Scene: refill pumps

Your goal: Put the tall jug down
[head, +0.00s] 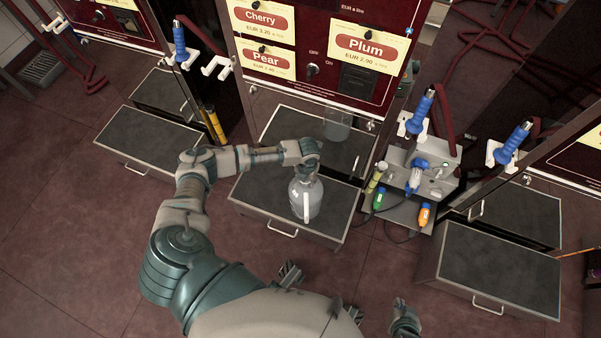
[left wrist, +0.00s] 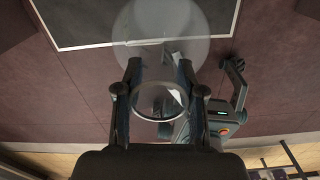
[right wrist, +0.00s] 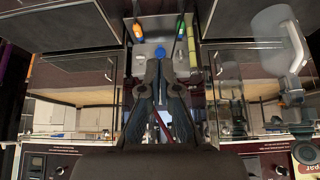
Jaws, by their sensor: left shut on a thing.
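The tall jug (head: 305,200) is clear, with a pale handle, and looks upright over the front part of the low dark platform (head: 265,208). My left gripper (head: 312,166) is shut on the jug near its top. In the left wrist view the jug's round rim (left wrist: 160,117) shows between the fingers, with its wide clear body (left wrist: 165,22) beyond. The jug also shows at the upper right of the right wrist view (right wrist: 277,38). I cannot tell whether its base touches the platform. My right gripper (right wrist: 152,70) is empty, with its fingertips close together.
Another clear container (head: 337,125) stands on the raised dark shelf (head: 285,128) behind. A small grey stand (head: 412,213) with coloured hand tools is to the right. Blue-handled nozzles (head: 418,112) hang above it. More dark platforms (head: 500,270) lie on both sides.

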